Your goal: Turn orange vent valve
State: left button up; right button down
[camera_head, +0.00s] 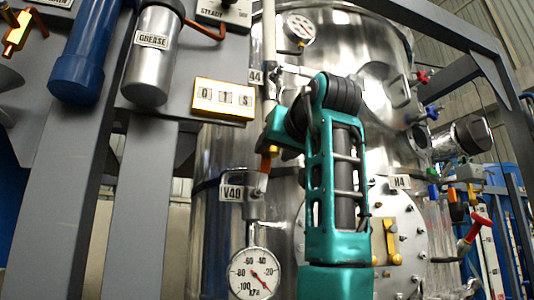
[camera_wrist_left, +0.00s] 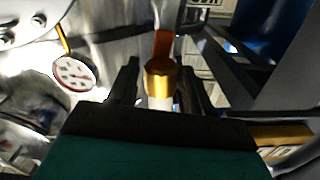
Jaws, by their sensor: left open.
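The orange vent valve's handle (camera_head: 267,161) shows as a small orange piece above the V49 label, on the metal fitting over the lower gauge. In the left wrist view the orange handle with a gold cap (camera_wrist_left: 160,75) stands between the two dark fingers of my left gripper (camera_wrist_left: 157,82). The fingers are open, one on each side of the handle, with a visible gap at each side. In the head view my teal left arm hides most of the gripper and part of the valve. My right gripper is not in view.
A round kPa gauge (camera_head: 254,273) hangs below the valve. The V49 label (camera_head: 231,192) and the yellow counter plate (camera_head: 223,99) are close to its left. The steel vessel (camera_head: 225,150) stands behind. The grey frame post (camera_head: 70,150), grease cylinder (camera_head: 153,55) and blue cylinder (camera_head: 85,55) crowd the left.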

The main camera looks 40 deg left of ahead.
aim_at(268, 156)
pick_arm(q)
jog(key=x, duration=0.5)
jog(key=shift+p, duration=0.35)
grip_shut()
